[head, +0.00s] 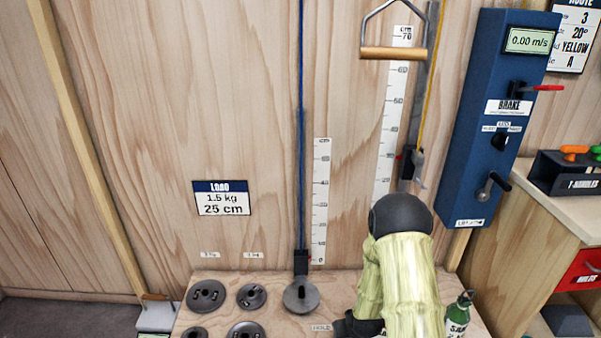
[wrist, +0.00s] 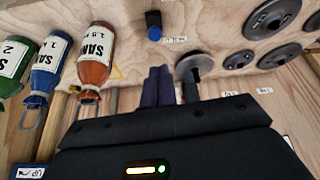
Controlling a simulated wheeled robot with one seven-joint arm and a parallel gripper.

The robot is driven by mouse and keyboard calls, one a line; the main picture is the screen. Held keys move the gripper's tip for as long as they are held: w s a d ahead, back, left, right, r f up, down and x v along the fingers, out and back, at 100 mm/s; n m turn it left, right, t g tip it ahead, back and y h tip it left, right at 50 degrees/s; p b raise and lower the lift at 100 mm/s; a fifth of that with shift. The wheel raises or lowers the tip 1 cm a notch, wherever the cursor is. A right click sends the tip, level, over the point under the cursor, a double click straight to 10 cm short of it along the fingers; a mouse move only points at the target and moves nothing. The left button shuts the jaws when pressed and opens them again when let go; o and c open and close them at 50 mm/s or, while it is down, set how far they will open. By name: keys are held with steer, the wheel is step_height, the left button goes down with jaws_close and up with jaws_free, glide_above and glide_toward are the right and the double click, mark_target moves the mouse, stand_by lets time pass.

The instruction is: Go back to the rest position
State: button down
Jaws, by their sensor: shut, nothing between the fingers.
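My gripper (wrist: 158,72) shows in the wrist view with its two dark fingers together and nothing between them. Its fingertips point toward the wooden board, beside the grey disc weight (wrist: 194,66); I cannot tell how far above the board they are. In the head view my pale green-sleeved arm with its black joint stands at the lower right of centre and hides most of the gripper. The same disc weight (head: 301,297) sits at the foot of the blue cord (head: 301,130), left of my arm.
Several dark plates (head: 207,295) lie left of my arm. A green sand bottle (head: 459,315) stands close on its right; orange (wrist: 97,60) and blue (wrist: 48,72) bottles show in the wrist view. A blue brake box (head: 490,150) and wooden-handled hanger (head: 393,53) are on the wall.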

steer(key=s+r+m+g, duration=0.1)
steer(key=s+r, duration=0.8)
steer(key=r, duration=0.4)
steer(key=s+r+m+g, duration=0.1)
steer(key=s+r+g, duration=0.1)
steer(key=s+r, duration=0.85)
step_height(320, 180, up, 28)
steer(key=w+p, duration=0.2)
steer(key=p, duration=2.4)
steer(key=shift+w+r, duration=0.15)
